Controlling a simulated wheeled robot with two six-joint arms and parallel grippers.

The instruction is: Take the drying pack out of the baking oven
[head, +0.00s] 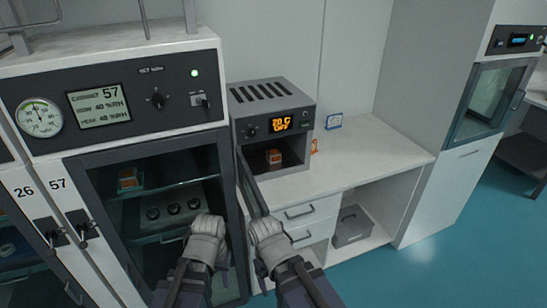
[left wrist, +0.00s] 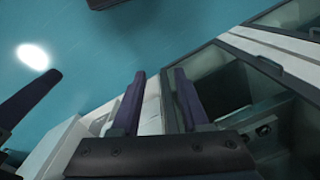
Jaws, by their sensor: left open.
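The baking oven (head: 300,110) is a grey box on the white counter, with an orange display reading 20 C OFF. Its front is open, and a dark door panel (head: 251,186) stands swung out at its left side. The drying pack (head: 274,156), small and orange-brown, sits inside the chamber. My left gripper (head: 208,224) is low in front of the glass cabinet, apart from the oven; the left wrist view shows its fingers (left wrist: 159,98) spread with nothing between them. My right gripper (head: 266,226) is just below the door panel; its fingers cannot be made out.
The dry cabinet (head: 110,57), marked 57, stands left of the oven, with another orange pack (head: 128,180) on its shelf. The counter (head: 375,157) is clear further right.

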